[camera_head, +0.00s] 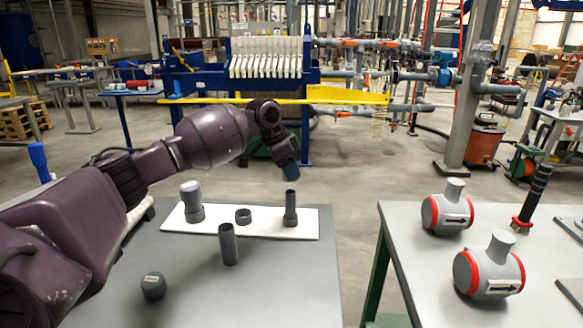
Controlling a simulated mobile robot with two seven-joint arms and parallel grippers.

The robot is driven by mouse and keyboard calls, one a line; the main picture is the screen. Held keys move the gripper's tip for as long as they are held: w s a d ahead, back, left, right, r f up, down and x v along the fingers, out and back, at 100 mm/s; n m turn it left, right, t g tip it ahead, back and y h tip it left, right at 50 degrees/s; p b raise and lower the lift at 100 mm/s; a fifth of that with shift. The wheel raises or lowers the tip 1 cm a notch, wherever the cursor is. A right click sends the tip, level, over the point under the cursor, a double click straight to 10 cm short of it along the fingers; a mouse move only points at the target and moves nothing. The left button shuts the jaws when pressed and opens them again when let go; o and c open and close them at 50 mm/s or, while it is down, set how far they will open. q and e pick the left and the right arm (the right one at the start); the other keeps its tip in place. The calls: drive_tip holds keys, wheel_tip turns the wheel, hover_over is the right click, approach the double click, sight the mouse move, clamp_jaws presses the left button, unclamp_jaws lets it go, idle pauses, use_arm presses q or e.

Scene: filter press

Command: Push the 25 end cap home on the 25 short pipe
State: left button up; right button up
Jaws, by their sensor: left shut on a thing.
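My left gripper (288,162) points down above the right part of the white board. It is shut on a small dark blue-grey piece (291,173), which looks like the 25 end cap; the fingers hide much of it. Below it, a slim dark grey pipe (290,203), which looks like the 25 short pipe, stands upright in a wider foot on the board. The held piece is a short gap above the pipe's top, apart from it. My right gripper is out of view.
The white board (262,229) also carries a grey fitting (192,203) and a low ring (243,216). A wider pipe (228,245) and a dark cap (153,286) stand on the grey table (250,300). A gap separates it from the right table (410,265), which holds two red-ringed fittings.

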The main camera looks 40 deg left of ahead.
sight(292, 191)
use_arm(q)
wheel_tip(292, 191, down, 5)
drive_tip(key=shift+r+b, duration=0.1)
drive_tip(key=shift+b, duration=0.9)
drive_tip(key=shift+f, duration=0.35)
drive_tip(key=shift+r, duration=0.1)
